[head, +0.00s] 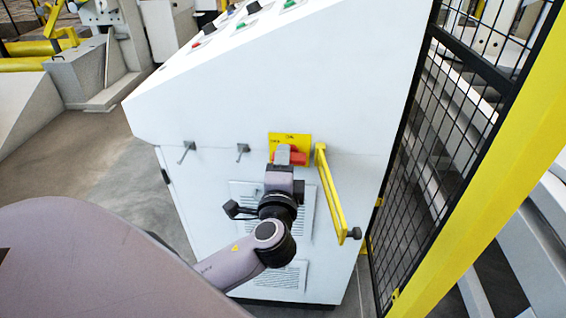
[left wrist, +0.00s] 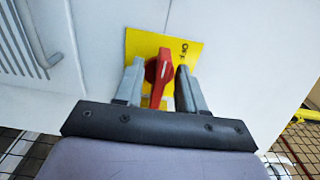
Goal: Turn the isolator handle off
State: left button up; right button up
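The red isolator handle (left wrist: 158,72) sits on a yellow plate (left wrist: 190,50) on the white cabinet's side. In the left wrist view it stands between the two grey fingers of my left gripper (left wrist: 159,85). There are visible gaps, so the gripper is open around it. The handle points roughly along the fingers, with some marking on the plate beside it. In the head view, the handle (head: 297,158) and yellow plate (head: 290,139) show just beyond my left gripper (head: 285,160), which hides part of them. My right gripper does not show.
The white cabinet (head: 270,80) has buttons on its sloping top and two hooks (head: 242,150) left of the plate. A yellow bar (head: 330,195) hangs close to the right of my gripper. A black mesh fence (head: 430,150) with a yellow post stands farther right.

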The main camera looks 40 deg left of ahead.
pick_arm(q)
jog(key=shift+s, duration=0.1)
jog(key=v, duration=0.7)
jog(key=shift+b, duration=0.35)
jog(key=s+d+f+n+g+h+p, duration=0.2)
jog(key=s+d+f+n+h+p, duration=0.1)
jog(key=s+f+h, duration=0.3)
jog(key=s+d+f+n+g+h+p, duration=0.2)
jog(key=s+d+f+n+h+p, duration=0.1)
jog(key=f, duration=0.8)
jog(key=s+n+h+p, duration=0.1)
jog(key=s+n+h, duration=0.1)
jog(key=n, duration=0.1)
jog(key=shift+s+d+g+h+p, duration=0.35)
jog(key=shift+s+g+h, duration=0.05)
